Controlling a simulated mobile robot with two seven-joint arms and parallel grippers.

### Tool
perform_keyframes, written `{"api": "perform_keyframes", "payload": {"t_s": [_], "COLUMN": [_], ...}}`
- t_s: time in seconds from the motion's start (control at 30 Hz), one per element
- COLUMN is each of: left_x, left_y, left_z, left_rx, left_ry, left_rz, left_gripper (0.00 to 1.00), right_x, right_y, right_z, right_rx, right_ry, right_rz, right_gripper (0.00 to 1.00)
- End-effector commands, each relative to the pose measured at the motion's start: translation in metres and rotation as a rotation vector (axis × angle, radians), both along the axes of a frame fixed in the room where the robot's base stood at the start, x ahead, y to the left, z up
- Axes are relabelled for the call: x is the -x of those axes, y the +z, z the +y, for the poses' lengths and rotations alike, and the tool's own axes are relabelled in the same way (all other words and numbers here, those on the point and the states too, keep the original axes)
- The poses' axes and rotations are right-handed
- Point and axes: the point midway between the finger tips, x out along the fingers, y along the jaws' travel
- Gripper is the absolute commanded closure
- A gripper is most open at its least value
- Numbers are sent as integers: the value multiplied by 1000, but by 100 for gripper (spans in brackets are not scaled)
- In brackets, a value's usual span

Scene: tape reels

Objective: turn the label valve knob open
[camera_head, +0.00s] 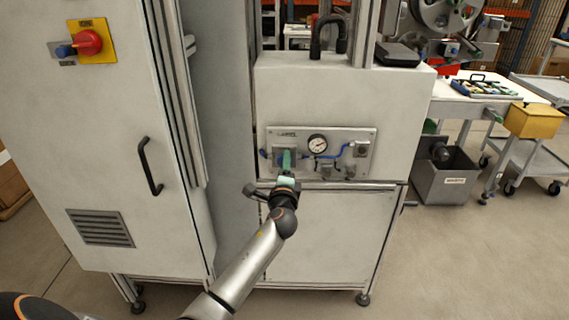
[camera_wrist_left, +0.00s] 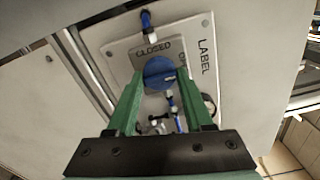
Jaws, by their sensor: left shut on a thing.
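The label valve knob (camera_wrist_left: 160,72) is round and blue and sits on a pale plate (camera_wrist_left: 118,52) on the cabinet front. The word CLOSED is above it, a partly hidden word starting with OP is to its right, and LABEL is farther right. My left gripper (camera_head: 286,163) has green fingers, one on each side of the knob, shut on it. In the head view the fingers hide the knob. I cannot tell which word the knob points at. My right gripper is not in view.
The grey valve panel (camera_head: 365,134) also carries a round gauge (camera_head: 317,144), blue tubing and small fittings right of my gripper. A tall cabinet with a black handle (camera_head: 150,166) and a red switch (camera_head: 87,42) stands left. A cart with a yellow box (camera_head: 535,120) is right.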

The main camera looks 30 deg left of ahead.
Motion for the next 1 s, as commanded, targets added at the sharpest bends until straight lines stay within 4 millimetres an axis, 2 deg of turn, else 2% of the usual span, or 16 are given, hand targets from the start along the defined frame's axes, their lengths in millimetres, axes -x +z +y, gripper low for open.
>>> {"api": "perform_keyframes", "payload": {"t_s": [0.47,0.5,0.73,1.0], "left_x": [0,0,0,0], "left_y": [3,3,2,1], "left_z": [1,1,1,0], "left_rx": [-16,-15,-14,-12], "left_ry": [2,2,1,1], "left_rz": [3,3,4,6], "left_gripper": [100,46,20,19], "right_x": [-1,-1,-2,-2], "right_y": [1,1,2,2], "right_z": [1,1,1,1], "right_rx": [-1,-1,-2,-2], "right_ry": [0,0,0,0], "right_rz": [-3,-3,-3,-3], "right_gripper": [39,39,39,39]}}
